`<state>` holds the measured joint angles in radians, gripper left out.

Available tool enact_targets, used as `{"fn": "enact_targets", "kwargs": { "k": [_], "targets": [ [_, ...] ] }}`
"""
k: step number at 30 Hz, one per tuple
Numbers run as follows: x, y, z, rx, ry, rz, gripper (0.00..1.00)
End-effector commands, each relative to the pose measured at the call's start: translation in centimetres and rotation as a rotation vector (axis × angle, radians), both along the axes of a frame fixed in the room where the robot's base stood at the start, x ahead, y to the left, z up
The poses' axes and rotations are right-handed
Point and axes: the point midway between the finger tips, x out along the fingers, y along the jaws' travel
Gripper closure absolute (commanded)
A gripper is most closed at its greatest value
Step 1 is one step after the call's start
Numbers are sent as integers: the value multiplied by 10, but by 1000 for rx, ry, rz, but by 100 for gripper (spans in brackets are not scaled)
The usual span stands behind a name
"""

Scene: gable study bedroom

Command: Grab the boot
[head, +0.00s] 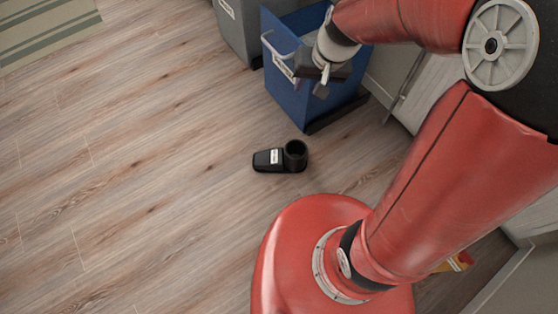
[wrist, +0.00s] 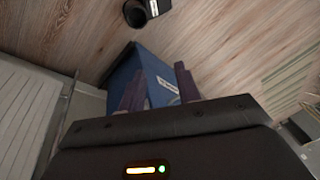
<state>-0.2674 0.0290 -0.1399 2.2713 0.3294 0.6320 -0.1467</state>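The black boot (head: 280,158) rests on the wooden floor with its round opening at the right and its toe pointing left. A small white label is on it. The boot also shows at the top edge of the wrist view (wrist: 150,9), partly cut off. My gripper (head: 325,77) is over the blue bin, above and to the right of the boot in the head view, well apart from it. In the wrist view my gripper's two fingers (wrist: 159,70) are spread with nothing held between them.
The blue bin (head: 291,101) with a label stands beside grey cabinets, and a grey bin (head: 238,27) is next to it. A striped rug (head: 45,28) lies at top left. The floor left of the boot is clear. An orange-yellow object (head: 455,262) is partly hidden behind my arm.

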Motion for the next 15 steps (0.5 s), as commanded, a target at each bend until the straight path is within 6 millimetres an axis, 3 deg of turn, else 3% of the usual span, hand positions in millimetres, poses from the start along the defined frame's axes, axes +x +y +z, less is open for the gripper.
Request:
{"fn": "enact_targets", "kwargs": {
  "k": [1, 9, 12, 15],
  "targets": [
    [11, 9, -37, -7, 38, 1, 67],
    [45, 43, -200, -86, 156, -13, 67],
    [47, 46, -253, -132, 182, -17, 67],
    [46, 47, -293, -172, 197, -16, 67]
  ]
}}
